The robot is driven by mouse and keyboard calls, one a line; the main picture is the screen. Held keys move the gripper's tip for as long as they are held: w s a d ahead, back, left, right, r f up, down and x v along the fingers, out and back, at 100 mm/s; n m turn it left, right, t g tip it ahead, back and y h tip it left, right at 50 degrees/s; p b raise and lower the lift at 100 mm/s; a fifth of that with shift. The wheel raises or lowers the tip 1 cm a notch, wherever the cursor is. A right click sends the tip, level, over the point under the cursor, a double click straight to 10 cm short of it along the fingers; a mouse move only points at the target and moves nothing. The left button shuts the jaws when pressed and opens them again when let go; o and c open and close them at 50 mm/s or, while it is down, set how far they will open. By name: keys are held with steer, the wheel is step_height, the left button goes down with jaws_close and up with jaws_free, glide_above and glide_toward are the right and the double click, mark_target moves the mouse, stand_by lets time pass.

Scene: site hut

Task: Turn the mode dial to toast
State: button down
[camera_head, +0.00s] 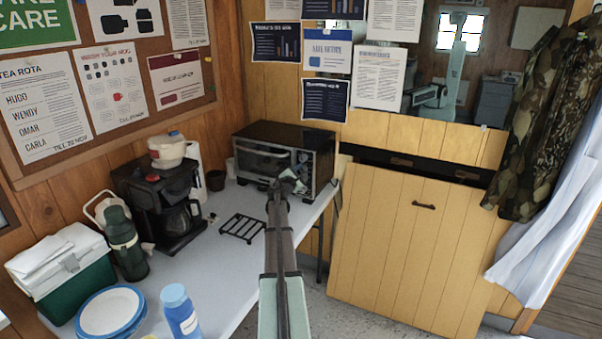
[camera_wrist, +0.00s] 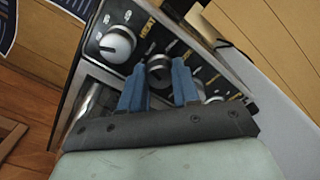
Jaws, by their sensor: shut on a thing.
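The toaster oven (camera_head: 270,133) is a black and steel box at the far end of the white table. My gripper (camera_head: 290,180) is at the right part of its front and hides most of the controls there. In the wrist view the oven's control panel shows a large pale dial (camera_wrist: 117,45), a middle dial (camera_wrist: 158,65) and a third dial, partly hidden. My gripper (camera_wrist: 158,80) has its two blue fingers on either side of the middle dial and is shut on it. The small panel lettering is too blurred to tell where the dial points.
A black wire rack (camera_head: 242,228) lies on the table in front of the oven. A coffee maker (camera_head: 150,205) stands to the left. A blue bottle (camera_head: 180,312), plates (camera_head: 108,312) and a cool box (camera_head: 75,290) are at the near left. A wooden cabinet (camera_head: 400,250) stands to the right.

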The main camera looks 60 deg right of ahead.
steer(key=shift+m, duration=1.1)
steer(key=c, duration=0.8)
jaws_free()
steer(key=a, duration=1.3)
steer(key=shift+a, duration=0.4)
